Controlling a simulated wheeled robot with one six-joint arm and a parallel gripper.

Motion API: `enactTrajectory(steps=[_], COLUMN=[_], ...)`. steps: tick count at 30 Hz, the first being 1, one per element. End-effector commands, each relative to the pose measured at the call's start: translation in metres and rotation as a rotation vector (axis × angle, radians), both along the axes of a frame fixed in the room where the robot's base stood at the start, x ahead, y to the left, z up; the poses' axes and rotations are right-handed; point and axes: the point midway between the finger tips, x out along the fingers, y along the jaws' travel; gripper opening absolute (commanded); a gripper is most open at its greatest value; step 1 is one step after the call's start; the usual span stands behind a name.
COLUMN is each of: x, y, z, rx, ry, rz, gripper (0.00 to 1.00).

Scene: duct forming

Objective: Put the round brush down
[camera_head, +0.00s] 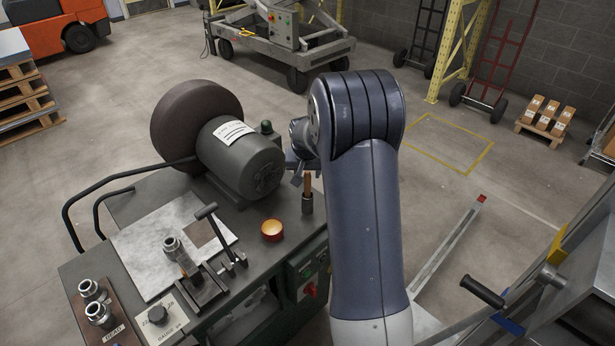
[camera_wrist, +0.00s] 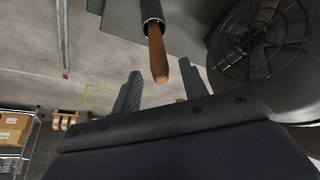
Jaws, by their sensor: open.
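The round brush shows as a wooden handle (camera_head: 307,184) standing upright in a dark cylindrical holder (camera_head: 307,204) at the right edge of the bench. Its lower part is hidden inside the holder. In the wrist view the handle (camera_wrist: 157,54) juts out of the dark holder (camera_wrist: 151,12). My gripper (camera_wrist: 160,68) is open, with one finger on each side of the handle's end and a gap to both. In the head view my gripper (camera_head: 297,168) is beside the handle's top, partly hidden by my arm.
A grinder motor (camera_head: 240,160) with a big brown wheel (camera_head: 190,118) stands just left of the holder. The floor right of my arm has free room.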

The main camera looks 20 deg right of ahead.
Motion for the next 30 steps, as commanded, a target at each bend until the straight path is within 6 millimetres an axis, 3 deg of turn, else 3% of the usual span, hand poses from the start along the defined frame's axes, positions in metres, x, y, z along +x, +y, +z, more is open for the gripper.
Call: enactTrajectory(steps=[6, 15, 30], x=[-0.015, -0.03, -0.032], y=[0.007, 0.013, 0.013], z=[0.041, 0.078, 0.082], rx=[-0.001, 0.0, 0.0], ry=[-0.004, 0.0, 0.002], rz=[0.0, 0.0, 0.0], gripper=[0.41, 0.41, 0.41])
